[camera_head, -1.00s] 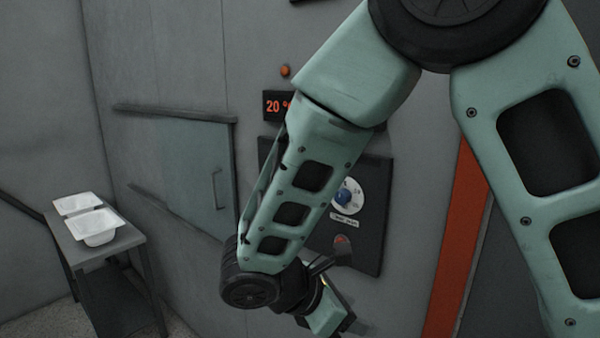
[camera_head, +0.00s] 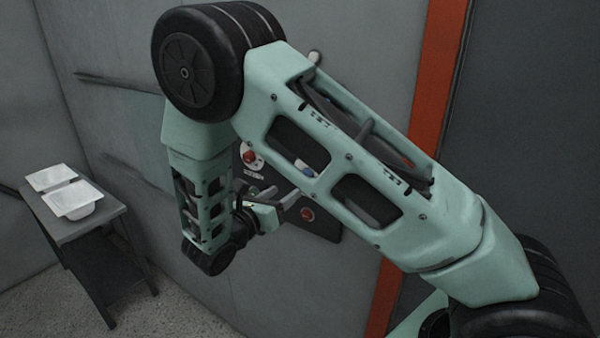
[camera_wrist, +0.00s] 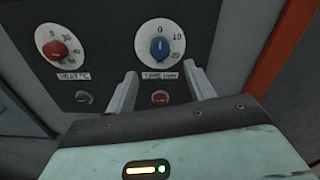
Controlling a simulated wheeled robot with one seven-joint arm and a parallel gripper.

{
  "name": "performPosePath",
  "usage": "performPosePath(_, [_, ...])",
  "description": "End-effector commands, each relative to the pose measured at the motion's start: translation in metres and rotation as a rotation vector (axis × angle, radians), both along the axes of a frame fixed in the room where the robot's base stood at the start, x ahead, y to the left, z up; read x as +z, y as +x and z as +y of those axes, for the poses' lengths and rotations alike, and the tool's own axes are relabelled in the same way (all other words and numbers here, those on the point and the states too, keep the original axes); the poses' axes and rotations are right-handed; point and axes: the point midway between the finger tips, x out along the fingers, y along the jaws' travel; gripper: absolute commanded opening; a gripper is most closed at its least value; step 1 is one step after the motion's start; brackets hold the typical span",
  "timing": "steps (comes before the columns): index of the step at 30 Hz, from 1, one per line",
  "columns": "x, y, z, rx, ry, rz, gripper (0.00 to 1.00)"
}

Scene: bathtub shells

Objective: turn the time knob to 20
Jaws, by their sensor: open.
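In the wrist view the time knob (camera_wrist: 160,46) is a blue knob on a white round dial with a label below it reading TIME. The white pointer line on the knob looks about upright. My gripper (camera_wrist: 165,82) is open, its two fingers apart below the dial, with nothing between the tips. In the head view my gripper (camera_head: 285,200) is near the panel, and my arm hides most of the time dial.
A red knob (camera_wrist: 59,50) on a white dial is left of the time knob on the dark panel (camera_wrist: 108,40). A green button (camera_wrist: 84,97) and a red button (camera_wrist: 160,97) sit below. A small table (camera_head: 75,225) with white trays (camera_head: 78,199) stands left. An orange strip (camera_wrist: 283,45) is at right.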

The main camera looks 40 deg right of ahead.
Motion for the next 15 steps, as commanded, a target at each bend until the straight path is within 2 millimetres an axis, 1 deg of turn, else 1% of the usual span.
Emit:
performPosePath(1, [0.005,0.003,-0.012,-0.004,-0.001,0.003,0.54])
performPosePath(6, [0.004,0.015,-0.043,-0.004,-0.001,0.002,0.54])
performPosePath(12, [0.003,0.025,-0.070,-0.002,0.000,0.000,0.54])
performPosePath(15, [0.002,0.028,-0.077,0.000,0.001,-0.001,0.54])
